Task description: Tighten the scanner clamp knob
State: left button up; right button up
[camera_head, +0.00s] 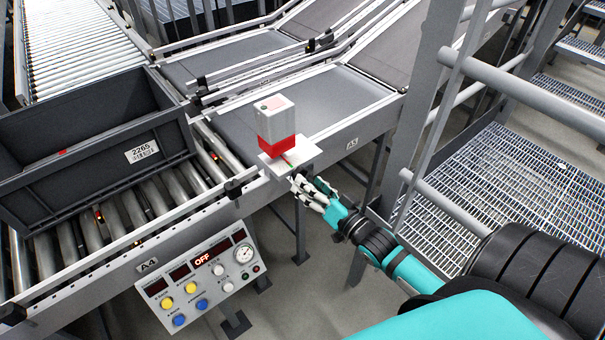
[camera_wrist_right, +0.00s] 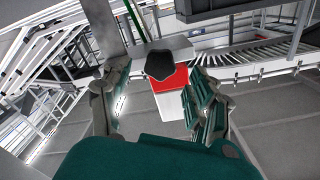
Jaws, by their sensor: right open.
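The scanner (camera_head: 275,122), a grey box with a red lower band, stands on a light bracket plate (camera_head: 303,153) at the conveyor's edge. In the right wrist view the scanner (camera_wrist_right: 171,101) shows behind the clamp knob (camera_wrist_right: 159,65), which is dark and lobed. The knob is hidden in the head view. My right gripper (camera_head: 309,190) is just below and right of the bracket. In the wrist view its open fingers (camera_wrist_right: 160,88) stand on either side of the knob's line, apart from it, with nothing between them held. My left gripper is not in view.
A dark crate (camera_head: 95,190) labelled 2265 sits on the roller conveyor at left. A control panel (camera_head: 201,276) reading OFF hangs on the conveyor's front. A grey post and handrails (camera_head: 425,100) stand close right of my right arm, beside the grated catwalk (camera_head: 520,190).

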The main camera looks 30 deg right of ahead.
jog(key=w, duration=0.3)
jog(key=shift+w+a, duration=0.15)
jog(key=shift+w, duration=0.25)
jog(key=c, duration=1.2)
jog(key=shift+o, duration=0.2)
